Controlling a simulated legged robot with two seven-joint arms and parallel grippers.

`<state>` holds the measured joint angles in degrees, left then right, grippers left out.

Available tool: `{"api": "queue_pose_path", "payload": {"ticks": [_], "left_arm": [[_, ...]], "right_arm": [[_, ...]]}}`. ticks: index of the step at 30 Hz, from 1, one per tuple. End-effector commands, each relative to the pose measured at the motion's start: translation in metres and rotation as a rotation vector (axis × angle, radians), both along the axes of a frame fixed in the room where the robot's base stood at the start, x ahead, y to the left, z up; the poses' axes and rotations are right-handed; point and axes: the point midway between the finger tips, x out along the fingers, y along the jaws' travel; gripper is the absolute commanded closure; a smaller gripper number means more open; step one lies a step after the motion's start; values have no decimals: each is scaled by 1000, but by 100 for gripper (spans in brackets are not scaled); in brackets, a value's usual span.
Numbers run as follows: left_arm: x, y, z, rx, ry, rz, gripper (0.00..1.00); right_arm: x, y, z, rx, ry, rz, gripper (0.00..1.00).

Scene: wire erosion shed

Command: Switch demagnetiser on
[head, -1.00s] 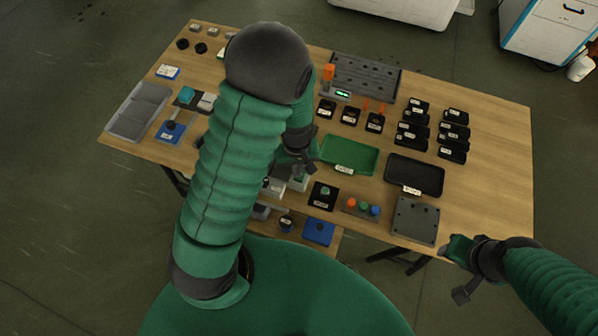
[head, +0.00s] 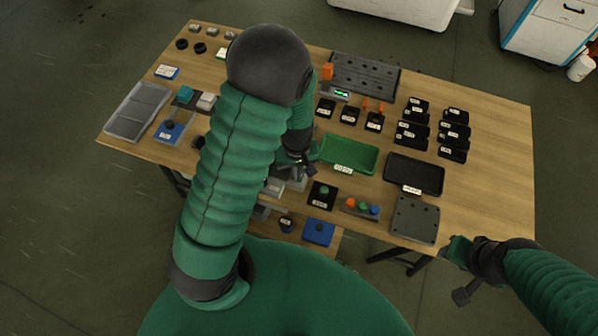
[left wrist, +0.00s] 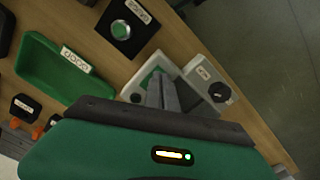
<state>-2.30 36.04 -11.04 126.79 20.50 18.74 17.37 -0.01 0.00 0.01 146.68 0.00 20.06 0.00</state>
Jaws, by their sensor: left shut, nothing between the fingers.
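My left gripper (head: 299,172) is over the front middle of the table; in the left wrist view its grey fingers (left wrist: 159,82) are together and empty. Below them is a pale box (left wrist: 185,70) with a green part (left wrist: 148,76) on top, partly hidden by the fingers. I cannot tell whether they touch it. Beside it is a grey box with a black knob (left wrist: 220,92). A black box with a round green button (left wrist: 120,30) stands apart, also in the head view (head: 322,193). The labels are too small to read surely, so I cannot tell which is the demagnetiser. My right gripper (head: 460,272) is beyond the front right edge; its jaws are unclear.
A green tray (head: 350,168) and a black tray (head: 414,190) lie behind the black box. A block with coloured buttons (head: 361,208) and a dark plate (head: 415,220) are to its right. A blue box (head: 318,232) is in front. The table's right end is clear.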

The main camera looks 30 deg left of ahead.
Motion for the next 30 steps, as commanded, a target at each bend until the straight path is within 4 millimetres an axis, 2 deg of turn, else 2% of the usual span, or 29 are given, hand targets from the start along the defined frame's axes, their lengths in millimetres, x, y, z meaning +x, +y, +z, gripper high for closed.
{"api": "queue_pose_path", "payload": {"ticks": [21, 30], "left_arm": [[0, 0, 70, 0, 0, 0, 100], [0, 0, 70, 0, 0, 0, 100]], "right_arm": [[0, 0, 68, 0, 0, 0, 60], [0, 0, 68, 0, 0, 0, 60]]}}
